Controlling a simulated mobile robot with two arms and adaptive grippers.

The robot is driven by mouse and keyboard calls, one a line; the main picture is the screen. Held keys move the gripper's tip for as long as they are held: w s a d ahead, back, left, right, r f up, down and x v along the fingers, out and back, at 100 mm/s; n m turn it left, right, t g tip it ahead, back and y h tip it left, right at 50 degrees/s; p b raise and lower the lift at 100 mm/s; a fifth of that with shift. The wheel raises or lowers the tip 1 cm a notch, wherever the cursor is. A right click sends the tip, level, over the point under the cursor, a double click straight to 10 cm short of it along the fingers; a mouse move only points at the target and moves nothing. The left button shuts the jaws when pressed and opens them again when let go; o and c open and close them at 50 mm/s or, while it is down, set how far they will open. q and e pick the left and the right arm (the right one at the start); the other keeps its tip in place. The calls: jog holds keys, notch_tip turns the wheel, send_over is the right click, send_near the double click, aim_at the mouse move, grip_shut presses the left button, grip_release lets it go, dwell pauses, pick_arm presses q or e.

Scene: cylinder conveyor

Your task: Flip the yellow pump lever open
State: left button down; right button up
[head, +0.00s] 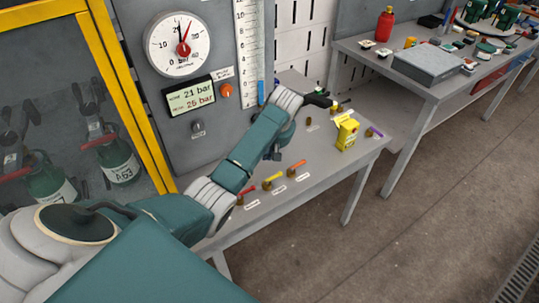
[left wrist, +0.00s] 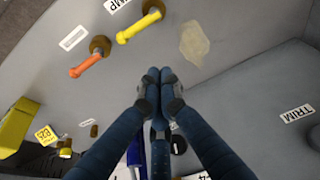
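The yellow pump lever (head: 272,179) sits on the grey bench between a red and an orange lever. It also shows at the top of the left wrist view (left wrist: 140,26), beside a partly cut-off label that ends in "MP". My left gripper (head: 275,157) points down over the bench, behind and above the yellow lever in the head view and apart from it. In the left wrist view its fingers (left wrist: 159,76) are together with nothing visible between them. My right gripper is in neither view.
The orange lever (head: 297,165) and red lever (head: 248,190) stand close on either side. A yellow box (head: 347,134) stands on the bench to the right. The grey panel behind carries a round gauge (head: 183,46) and a display (head: 190,98).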

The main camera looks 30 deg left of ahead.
aim_at(273, 178)
pick_arm(q)
jog(key=x, duration=0.7)
jog(key=shift+a+f, duration=0.1)
jog(key=shift+f, duration=0.1)
jog(key=d+p, duration=0.1)
jog(key=s+d+r+p, duration=0.1)
jog(key=d, duration=0.1)
jog(key=shift+s+d+p, duration=0.1)
jog(key=shift+p, duration=0.25)
jog(key=shift+s+d, duration=0.2)
jog(key=shift+d, duration=0.1)
jog(key=shift+w, duration=0.1)
